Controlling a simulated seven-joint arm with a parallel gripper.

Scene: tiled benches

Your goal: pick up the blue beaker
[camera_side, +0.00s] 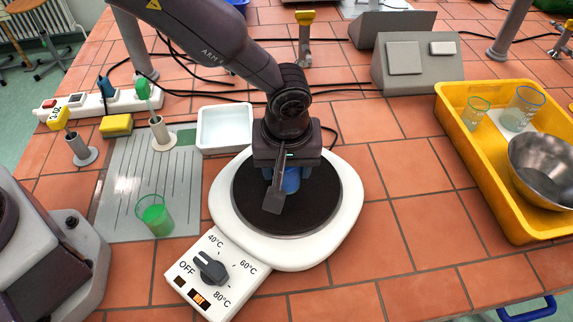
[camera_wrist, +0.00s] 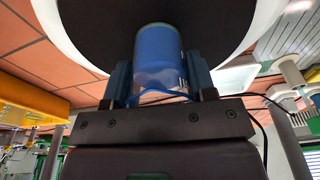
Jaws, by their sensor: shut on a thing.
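The blue beaker (camera_side: 290,181) stands at the middle of the round black plate (camera_side: 326,212) of a white hot plate. In the side view it is mostly hidden behind my gripper (camera_side: 281,185). In the wrist view the blue beaker (camera_wrist: 160,62) sits between the two fingers of my gripper (camera_wrist: 160,85), with a finger against each side. My gripper is shut on it. The beaker looks upright, and I cannot tell whether its base touches the plate.
A dial panel (camera_side: 210,270) projects from the hot plate's front. A green beaker (camera_side: 155,216) stands at left near a white tray (camera_side: 224,129). A yellow tray (camera_side: 485,180) at right holds a metal bowl (camera_side: 541,166) and glass beakers. Bare tiles lie between hot plate and yellow tray.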

